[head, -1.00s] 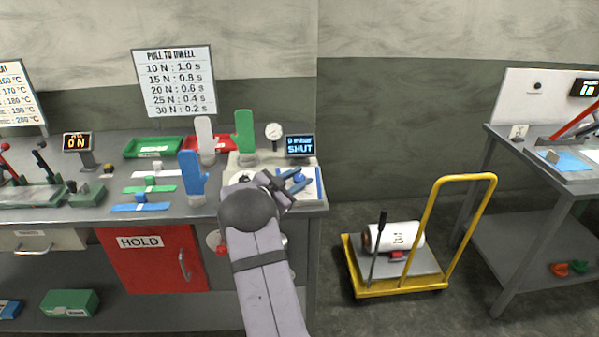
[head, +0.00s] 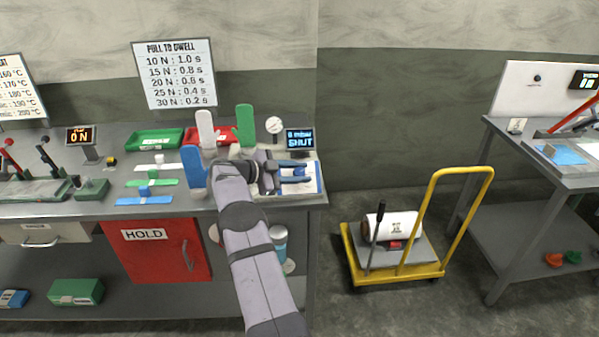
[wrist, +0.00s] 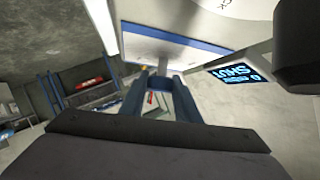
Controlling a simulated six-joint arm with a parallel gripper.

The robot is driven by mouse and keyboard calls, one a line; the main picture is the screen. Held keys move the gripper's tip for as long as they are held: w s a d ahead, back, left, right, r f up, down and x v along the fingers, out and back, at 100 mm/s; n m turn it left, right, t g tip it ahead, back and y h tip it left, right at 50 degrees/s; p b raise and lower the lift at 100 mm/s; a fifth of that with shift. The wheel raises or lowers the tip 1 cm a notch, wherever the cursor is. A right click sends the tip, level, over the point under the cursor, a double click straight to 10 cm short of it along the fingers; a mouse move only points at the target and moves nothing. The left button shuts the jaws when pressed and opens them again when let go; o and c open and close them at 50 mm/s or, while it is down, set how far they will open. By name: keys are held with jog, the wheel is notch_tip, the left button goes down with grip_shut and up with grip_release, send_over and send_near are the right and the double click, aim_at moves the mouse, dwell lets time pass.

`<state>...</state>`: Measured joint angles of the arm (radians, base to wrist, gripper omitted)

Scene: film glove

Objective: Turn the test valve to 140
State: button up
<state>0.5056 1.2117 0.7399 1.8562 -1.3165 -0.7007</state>
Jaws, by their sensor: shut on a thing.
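My gripper (head: 294,174) is at the right end of the workbench, just in front of a small display (head: 300,140) that reads SHUT, with a smaller top line I cannot read surely. Its blue fingers are close together, shut on what seems to be the test valve's handle. The valve itself is mostly hidden by the fingers and arm. In the wrist view the fingers (wrist: 163,85) converge at a small grey part. The display also shows in the wrist view (wrist: 235,74), upside down. A round gauge (head: 274,125) stands left of the display.
A blue glove form (head: 193,172), a white one (head: 206,128) and a green one (head: 245,125) stand close left of my gripper. A yellow trolley (head: 350,275) stands on the floor to the right.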

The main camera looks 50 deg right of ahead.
jog(key=shift+r+m+g+y, duration=0.1)
jog(key=shift+m+g+y, duration=0.2)
jog(key=shift+m, duration=0.1)
jog(key=shift+s, duration=0.1)
dwell(0.3)
jog(key=o, duration=1)
jog(key=shift+o, duration=0.2)
jog(key=shift+w+a, duration=0.2)
jog(key=shift+a, duration=0.05)
jog(key=shift+b+v, duration=1)
jog(key=shift+v, duration=2.35)
jog(key=shift+s+r, duration=0.1)
